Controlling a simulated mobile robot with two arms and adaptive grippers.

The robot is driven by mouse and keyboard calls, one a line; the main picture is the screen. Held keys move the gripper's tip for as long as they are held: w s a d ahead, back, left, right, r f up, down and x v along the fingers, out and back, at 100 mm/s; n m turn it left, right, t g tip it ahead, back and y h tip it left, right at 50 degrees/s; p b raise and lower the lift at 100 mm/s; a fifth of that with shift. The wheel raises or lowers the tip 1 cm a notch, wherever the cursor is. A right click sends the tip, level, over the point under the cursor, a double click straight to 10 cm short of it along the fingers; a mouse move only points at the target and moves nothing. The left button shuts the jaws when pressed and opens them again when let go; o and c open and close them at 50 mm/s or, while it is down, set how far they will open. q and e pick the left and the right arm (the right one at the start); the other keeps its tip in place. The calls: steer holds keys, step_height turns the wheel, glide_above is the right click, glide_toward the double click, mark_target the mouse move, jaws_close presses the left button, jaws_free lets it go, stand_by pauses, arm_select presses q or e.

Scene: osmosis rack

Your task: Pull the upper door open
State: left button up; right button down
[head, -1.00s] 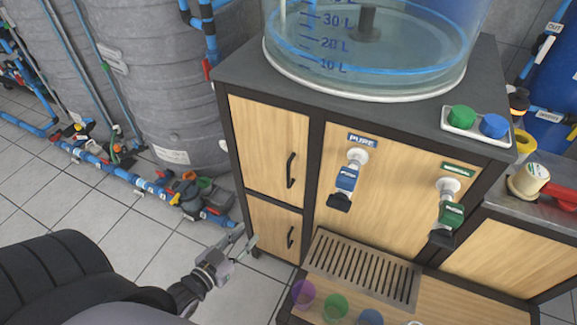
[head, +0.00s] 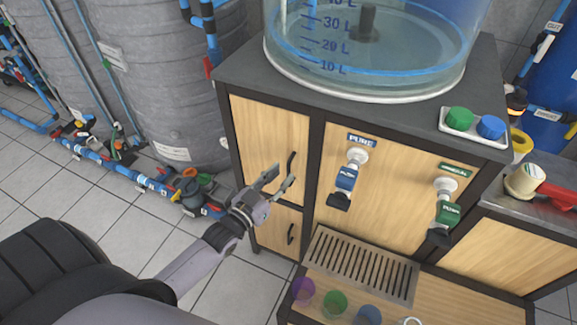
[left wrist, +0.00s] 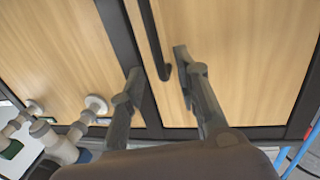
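The upper door (head: 255,140) is a light wood panel in a dark frame on the cabinet's left side, and it looks shut. Its black vertical bar handle (head: 291,160) is near its right edge. My left gripper (head: 281,177) is open in front of the handle's lower part. In the left wrist view, the handle (left wrist: 153,35) shows between the two spread fingers of the left gripper (left wrist: 157,62), with a gap on both sides. I cannot tell how far the fingertips are from the door (left wrist: 230,70). My right gripper is not in view.
Below is a lower door (head: 268,222) with its own black handle (head: 290,234). Right of the doors are the PURE tap (head: 347,180), a green tap (head: 448,213) and a slatted drip tray (head: 362,268). Blue pipes (head: 130,177) run along the floor at left. Open tiled floor lies before the doors.

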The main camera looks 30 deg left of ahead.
mark_target(288, 169)
arm_select(q)
steer(key=shift+w+d, duration=0.15)
steer(key=shift+w, duration=0.95)
steer(key=shift+w+d, duration=0.15)
steer(key=shift+w, duration=0.9)
steer(key=shift+c, duration=0.2)
jaws_close()
